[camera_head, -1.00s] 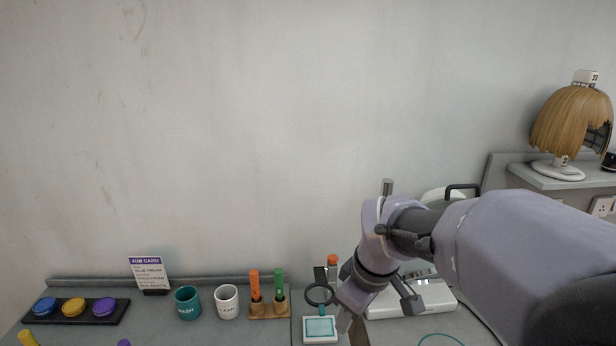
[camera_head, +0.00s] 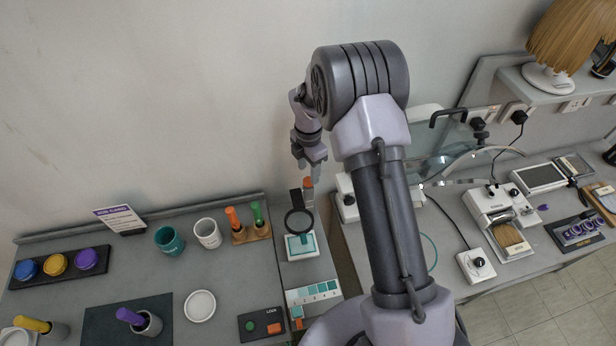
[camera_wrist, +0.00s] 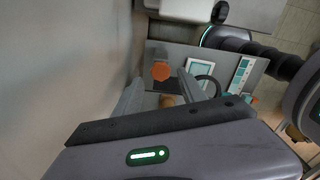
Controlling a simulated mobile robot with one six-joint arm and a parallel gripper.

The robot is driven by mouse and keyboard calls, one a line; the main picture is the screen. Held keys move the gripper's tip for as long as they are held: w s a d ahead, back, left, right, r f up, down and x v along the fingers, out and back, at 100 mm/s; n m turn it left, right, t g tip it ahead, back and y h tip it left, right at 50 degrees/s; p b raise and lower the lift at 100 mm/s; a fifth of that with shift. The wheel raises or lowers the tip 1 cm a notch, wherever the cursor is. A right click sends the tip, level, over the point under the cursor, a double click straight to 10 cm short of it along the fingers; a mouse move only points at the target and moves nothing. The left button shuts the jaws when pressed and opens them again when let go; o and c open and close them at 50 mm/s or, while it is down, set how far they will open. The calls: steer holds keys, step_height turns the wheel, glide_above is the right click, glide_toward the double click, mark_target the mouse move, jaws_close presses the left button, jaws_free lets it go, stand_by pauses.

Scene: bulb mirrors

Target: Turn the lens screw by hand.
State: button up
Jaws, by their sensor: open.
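The lens (camera_head: 299,223) is a dark round ring on a black upright, above a white tray with a teal pad (camera_head: 301,246). The lens screw looks like the orange knob (camera_head: 308,184) behind the lens. In the wrist view it is an orange hexagonal head (camera_wrist: 160,70). My gripper (camera_head: 309,166) points down just above the knob in the head view. In the wrist view my gripper (camera_wrist: 158,88) is open, and the orange head shows in line with the gap between its fingers. I cannot tell whether either finger touches it. The lens ring (camera_wrist: 206,86) is partly hidden by a finger.
A shade card (camera_head: 314,291) lies in front of the lens. Orange and green tools (camera_head: 243,224), two cups and colored jars (camera_head: 58,265) stand to the left. The wall is close behind. A bench with devices (camera_head: 500,220) is to the right.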

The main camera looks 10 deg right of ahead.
mark_target(308, 180)
steer(key=f+b, duration=0.2)
steer(key=f, duration=0.1)
steer(key=shift+s+f, duration=0.2)
steer(key=shift+f, duration=0.05)
steer(key=shift+w+r, duration=0.1)
steer(key=shift+r, duration=0.15)
steer(key=shift+w+f, duration=0.1)
steer(key=shift+f, duration=0.15)
steer(key=c, duration=1)
steer(key=shift+c, duration=0.2)
